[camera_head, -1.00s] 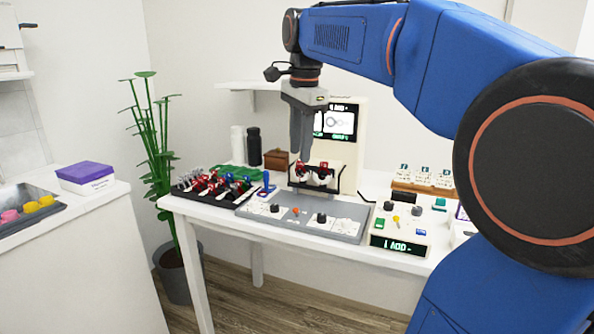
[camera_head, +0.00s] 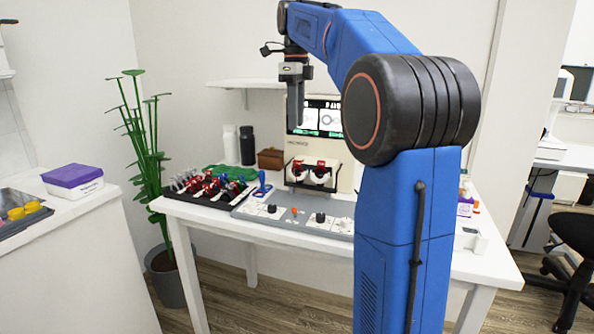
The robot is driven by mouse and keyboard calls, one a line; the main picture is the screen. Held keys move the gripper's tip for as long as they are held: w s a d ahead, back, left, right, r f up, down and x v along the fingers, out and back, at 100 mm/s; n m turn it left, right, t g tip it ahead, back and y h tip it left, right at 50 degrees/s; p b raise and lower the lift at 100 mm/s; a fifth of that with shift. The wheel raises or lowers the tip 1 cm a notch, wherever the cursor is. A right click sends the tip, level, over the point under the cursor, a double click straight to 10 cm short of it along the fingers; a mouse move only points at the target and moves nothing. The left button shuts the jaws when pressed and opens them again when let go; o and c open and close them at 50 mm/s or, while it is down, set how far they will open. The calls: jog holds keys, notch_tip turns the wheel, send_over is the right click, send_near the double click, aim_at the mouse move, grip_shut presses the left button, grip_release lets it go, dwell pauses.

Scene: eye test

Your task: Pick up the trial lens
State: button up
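Several small trial lenses (camera_head: 208,184) with red, blue and pale handles stand in a black tray at the left end of the white table. Which single lens the task means I cannot tell. Two red-rimmed lenses (camera_head: 320,172) sit in a black holder before the white machine with a screen. My gripper (camera_head: 296,124) hangs pointing down, in front of the screen's left edge and above the holder, clear of both the holder and the tray. Its fingers overlap from this side, so their gap is hidden. No lens shows at its tips.
A grey panel (camera_head: 283,218) with knobs lies at the table's front. A blue-handled stamp-like thing (camera_head: 262,186) stands beside the tray. Two bottles (camera_head: 248,145) and a brown box (camera_head: 271,158) stand behind. My arm hides the table's right part.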

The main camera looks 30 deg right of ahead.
send_over(297, 162)
jog(key=f, duration=0.5)
jog(key=w+f, duration=0.1)
jog(key=f, duration=0.2)
jog(key=shift+d, duration=0.1)
jog(key=shift+s+f, duration=0.2)
jog(key=shift+f, duration=1.1)
jog(key=shift+s+f, duration=0.15)
jog(key=shift+f, duration=1.15)
grip_shut()
